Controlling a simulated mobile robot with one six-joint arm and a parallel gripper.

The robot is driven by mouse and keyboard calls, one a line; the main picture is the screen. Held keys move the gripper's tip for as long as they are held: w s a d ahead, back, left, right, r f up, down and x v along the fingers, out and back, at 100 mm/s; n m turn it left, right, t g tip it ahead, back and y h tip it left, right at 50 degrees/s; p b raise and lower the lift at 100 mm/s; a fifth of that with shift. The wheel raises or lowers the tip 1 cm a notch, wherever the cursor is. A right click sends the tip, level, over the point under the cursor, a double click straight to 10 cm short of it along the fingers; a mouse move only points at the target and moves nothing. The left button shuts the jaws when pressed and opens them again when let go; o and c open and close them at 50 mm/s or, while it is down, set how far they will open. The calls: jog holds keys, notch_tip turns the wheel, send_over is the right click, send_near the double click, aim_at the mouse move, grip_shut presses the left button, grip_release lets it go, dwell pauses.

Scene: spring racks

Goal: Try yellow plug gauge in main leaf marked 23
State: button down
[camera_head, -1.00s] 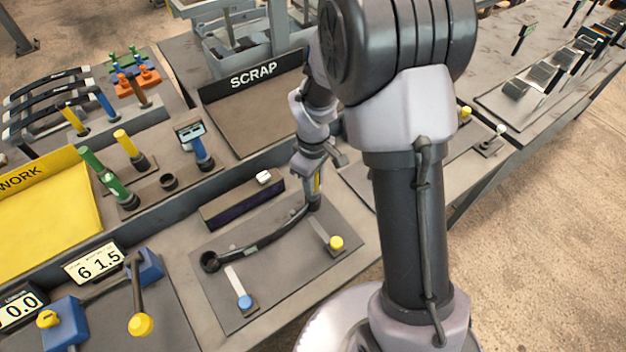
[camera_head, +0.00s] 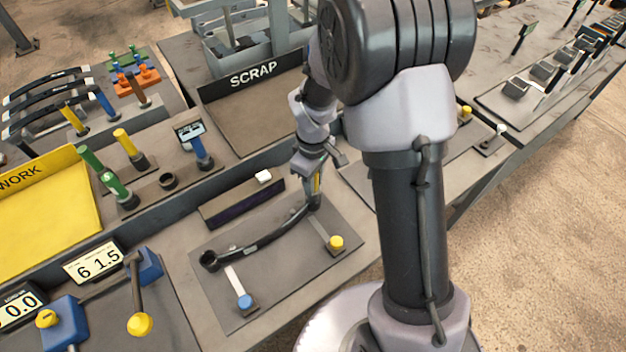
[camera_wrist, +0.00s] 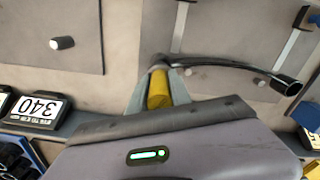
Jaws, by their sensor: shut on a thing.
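My gripper (camera_head: 316,186) is shut on the yellow plug gauge (camera_wrist: 158,90), whose yellow body shows between the fingers in the wrist view. A dark curved leaf (camera_head: 268,238) with an eye at each end lies on a grey plate. The gauge's lower end is at the leaf's right eye in the head view. The wrist view shows the leaf (camera_wrist: 230,66) running right from the gauge to its open far eye. The gauge tip is hidden, so I cannot tell how deep it sits. No number 23 is readable.
A yellow-knobbed clamp (camera_head: 336,243) and a blue-knobbed clamp (camera_head: 244,301) stand beside the leaf. A holder row at left carries a green gauge (camera_head: 115,186) and an empty socket (camera_head: 168,181). The SCRAP tray (camera_head: 255,112) behind is empty in front.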

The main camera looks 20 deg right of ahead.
jog(key=shift+r+p, duration=1.25)
jog(key=shift+r, duration=0.25)
notch_tip(320, 180, up, 4)
jog(key=p, duration=0.3)
jog(key=shift+r, duration=0.15)
